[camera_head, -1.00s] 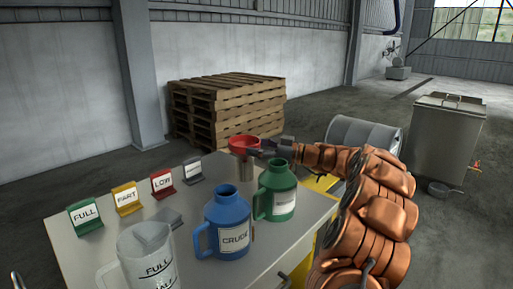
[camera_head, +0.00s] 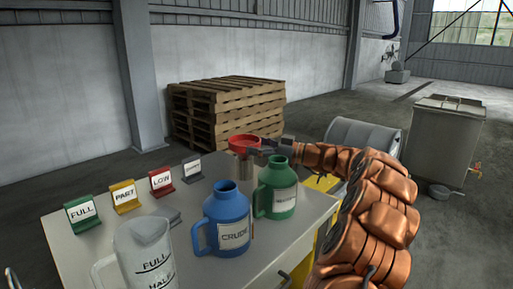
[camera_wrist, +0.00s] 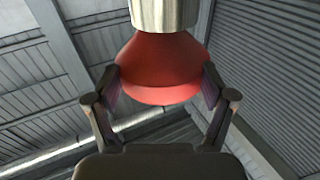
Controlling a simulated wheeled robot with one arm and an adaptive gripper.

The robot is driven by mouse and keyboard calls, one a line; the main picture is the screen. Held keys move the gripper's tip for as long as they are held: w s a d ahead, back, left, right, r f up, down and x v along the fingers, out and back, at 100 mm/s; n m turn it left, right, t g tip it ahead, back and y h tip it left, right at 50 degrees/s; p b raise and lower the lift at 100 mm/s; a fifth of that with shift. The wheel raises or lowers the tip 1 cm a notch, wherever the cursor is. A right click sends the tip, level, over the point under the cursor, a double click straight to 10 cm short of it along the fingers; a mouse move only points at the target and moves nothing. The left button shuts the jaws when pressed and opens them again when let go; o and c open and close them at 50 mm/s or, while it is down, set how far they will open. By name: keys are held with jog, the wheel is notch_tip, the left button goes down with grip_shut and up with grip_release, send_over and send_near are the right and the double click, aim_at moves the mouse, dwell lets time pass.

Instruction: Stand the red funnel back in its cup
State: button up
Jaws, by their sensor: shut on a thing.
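The red funnel (camera_head: 243,141) is at the far right corner of the bench, wide mouth up. It is also in the wrist view (camera_wrist: 158,62), between the two fingers. My gripper (camera_wrist: 160,82) is shut on the funnel's sides; it also shows in the head view (camera_head: 262,148), reaching in from the right. The metal cup (camera_head: 243,172) stands directly below the funnel; its side shows at the top of the wrist view (camera_wrist: 165,14), touching or overlapping the funnel's narrow end. The spout is hidden, and I cannot tell how deep it sits.
A green jug (camera_head: 277,190) stands close in front of the cup, with a blue jug (camera_head: 228,222) and a clear pitcher (camera_head: 145,252) nearer. Several label stands (camera_head: 162,183) line the bench's left side. Pallets (camera_head: 222,108) are behind; a steel tank (camera_head: 446,140) is right.

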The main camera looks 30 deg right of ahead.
jog(key=o, duration=0.8)
jog(key=shift+a+f, duration=0.1)
jog(key=shift+f, duration=0.75)
jog(key=shift+o, duration=1.1)
jog(key=shift+f, duration=0.15)
jog(key=shift+w+r+p, duration=0.1)
jog(key=shift+r+p, duration=0.55)
jog(key=shift+p, duration=0.55)
jog(key=v, duration=0.7)
jog(key=shift+s+d+r, duration=0.2)
jog(key=shift+s+d, duration=0.05)
jog(key=shift+d, duration=0.05)
jog(key=shift+r, duration=0.15)
